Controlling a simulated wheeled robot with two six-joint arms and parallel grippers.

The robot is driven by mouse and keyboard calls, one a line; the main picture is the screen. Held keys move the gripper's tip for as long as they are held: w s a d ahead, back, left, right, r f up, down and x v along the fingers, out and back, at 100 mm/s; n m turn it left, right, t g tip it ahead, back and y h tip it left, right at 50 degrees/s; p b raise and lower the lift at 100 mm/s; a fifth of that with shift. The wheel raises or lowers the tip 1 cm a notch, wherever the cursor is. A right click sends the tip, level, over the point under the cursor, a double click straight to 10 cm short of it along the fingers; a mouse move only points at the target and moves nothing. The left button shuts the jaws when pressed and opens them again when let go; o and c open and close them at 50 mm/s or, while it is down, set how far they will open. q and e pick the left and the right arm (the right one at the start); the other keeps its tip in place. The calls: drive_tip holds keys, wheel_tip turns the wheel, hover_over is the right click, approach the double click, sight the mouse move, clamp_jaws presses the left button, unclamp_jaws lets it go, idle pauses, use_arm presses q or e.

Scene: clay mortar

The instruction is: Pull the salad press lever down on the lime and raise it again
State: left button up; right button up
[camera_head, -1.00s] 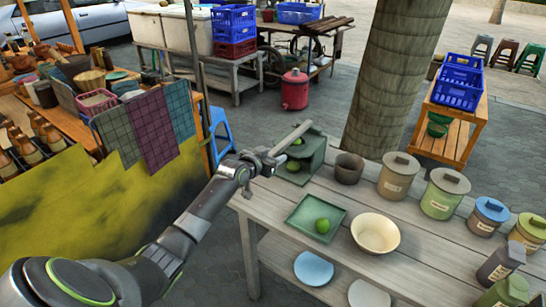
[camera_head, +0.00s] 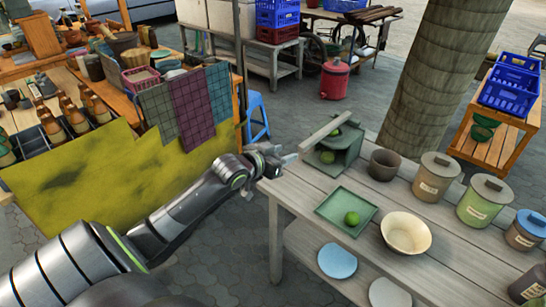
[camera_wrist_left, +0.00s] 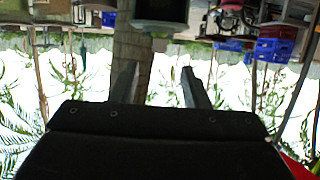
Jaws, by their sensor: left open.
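The green salad press (camera_head: 346,154) stands at the far left corner of the grey wooden table. My left gripper (camera_head: 292,159) is just left of and below the lever's near end; contact cannot be told. Its fingers are open in the left wrist view (camera_wrist_left: 160,86) with nothing seen between them. My right gripper is not in view.
A green tray (camera_head: 328,208) with a lime (camera_head: 352,218) lies in front of the press. A brown pot (camera_head: 384,164), a cream bowl (camera_head: 406,233) and lidded canisters (camera_head: 437,177) stand to the right. A cloth-draped stall (camera_head: 195,115) is at left.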

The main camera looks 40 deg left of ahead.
use_arm(q)
drive_tip(key=shift+v, duration=2)
drive_tip(key=s+a+f+n+g+y, duration=0.1)
drive_tip(key=s+a+f+g, duration=0.15)
drive_tip(key=f, duration=0.65)
drive_tip(key=s+a+f+n+g+y, duration=0.15)
drive_tip(key=a+f, duration=0.25)
drive_tip(key=f, duration=0.6)
drive_tip(key=s+f+g+y, duration=0.1)
drive_tip(key=s+f, duration=0.4)
drive_tip(key=f, duration=0.3)
drive_tip(key=s+f+g, duration=0.1)
drive_tip(key=s+f, duration=0.3)
drive_tip(key=f, duration=0.4)
drive_tip(key=s+d+f+g, duration=0.4)
drive_tip(key=s+f, duration=0.9)
drive_tip(key=s, duration=0.1)
drive_tip(key=s+d+f+g, duration=0.1)
drive_tip(key=s+d+f, duration=0.2)
drive_tip(key=s, duration=0.3)
drive_tip(key=s+d+f+g+h, duration=0.1)
drive_tip(key=s+d+f, duration=0.1)
drive_tip(key=s+d, duration=0.2)
drive_tip(key=s+d+f+m+g, duration=0.1)
drive_tip(key=s+d+f, duration=0.2)
drive_tip(key=s, duration=0.6)
drive_tip(key=shift+s+d+f, duration=0.2)
drive_tip(key=shift+d+f, duration=0.15)
drive_tip(key=shift+d, duration=0.45)
drive_tip(key=shift+h, duration=0.25)
